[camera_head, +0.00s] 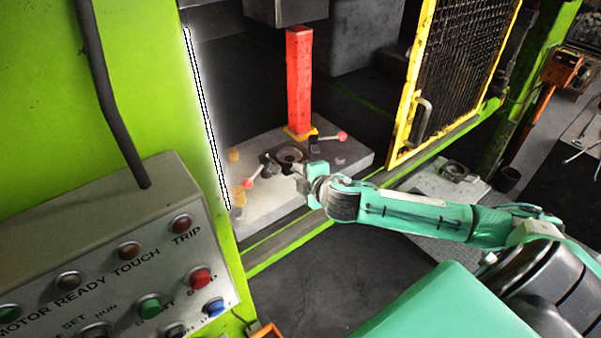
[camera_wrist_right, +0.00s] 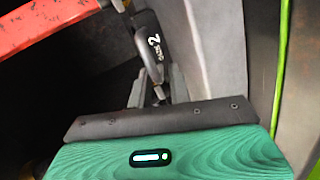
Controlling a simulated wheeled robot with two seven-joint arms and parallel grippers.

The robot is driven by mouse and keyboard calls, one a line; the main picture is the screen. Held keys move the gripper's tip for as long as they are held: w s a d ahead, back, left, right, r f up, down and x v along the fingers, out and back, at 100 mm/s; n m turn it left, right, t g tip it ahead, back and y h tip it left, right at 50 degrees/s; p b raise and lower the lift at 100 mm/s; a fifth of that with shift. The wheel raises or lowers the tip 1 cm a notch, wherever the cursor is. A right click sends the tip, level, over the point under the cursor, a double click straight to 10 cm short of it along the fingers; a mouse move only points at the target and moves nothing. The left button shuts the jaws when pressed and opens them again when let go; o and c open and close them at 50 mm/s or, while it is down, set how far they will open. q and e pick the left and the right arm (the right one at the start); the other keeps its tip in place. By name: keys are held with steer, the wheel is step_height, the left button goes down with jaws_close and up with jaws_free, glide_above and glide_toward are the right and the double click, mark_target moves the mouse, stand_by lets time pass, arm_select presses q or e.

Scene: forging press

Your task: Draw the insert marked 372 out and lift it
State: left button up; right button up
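My right gripper (camera_head: 283,163) reaches in from the right, low over the grey press bed, beside a round dark ring-shaped seat (camera_head: 290,155). In the right wrist view, its two grey fingers (camera_wrist_right: 158,82) stand either side of the narrow lower end of a dark rounded piece (camera_wrist_right: 150,45). This piece bears a white "2" and small lettering; a full "372" is not readable. I cannot tell whether the fingers touch it. My left gripper is not in view.
A red post (camera_head: 299,80) stands on the grey bed (camera_head: 340,150) behind the gripper. A lever with a red ball (camera_head: 250,184) lies left, another red ball (camera_head: 342,136) right. The yellow mesh guard (camera_head: 450,75) stands right, the button panel (camera_head: 110,255) front left.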

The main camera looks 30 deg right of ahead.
jaws_close()
steer(key=shift+f, duration=0.1)
stand_by(1.2)
